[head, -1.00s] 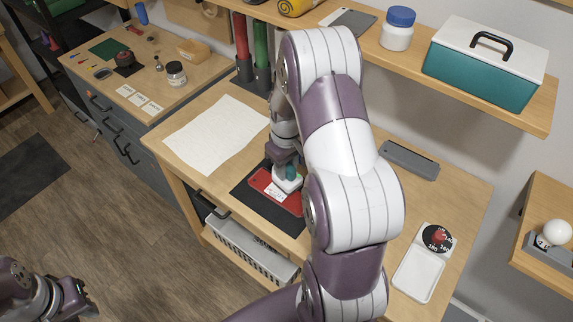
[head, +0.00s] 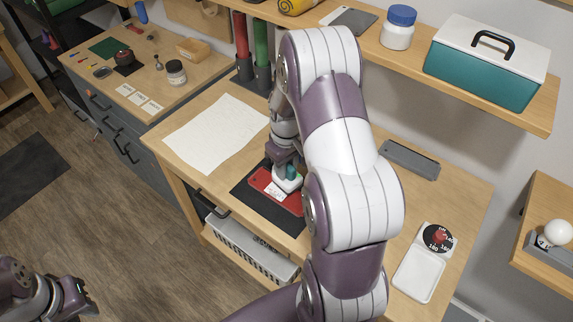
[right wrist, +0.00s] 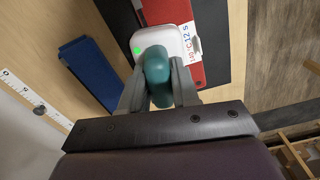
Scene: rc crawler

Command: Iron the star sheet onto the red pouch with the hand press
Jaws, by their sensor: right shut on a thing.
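The red pouch (head: 263,182) lies on a dark mat (head: 262,208) on the workbench. A white label with print lies on the pouch. The hand press (head: 287,182) is white with a teal handle and sits over the pouch; the right wrist view shows its white body (right wrist: 166,37) with a green light. My right gripper (right wrist: 158,85) is shut on the teal handle (right wrist: 157,68). The star sheet cannot be made out; the press and my arm cover part of the pouch. My left gripper (head: 84,295) is away from the bench at lower left; its jaws are unclear.
A white cloth (head: 215,132) lies left of the mat. A dial unit with a white tray (head: 420,275) stands at the bench's right. A grey plate (head: 408,160) lies at the back. A blue block (right wrist: 88,70) lies beside the mat. A shelf runs above the bench.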

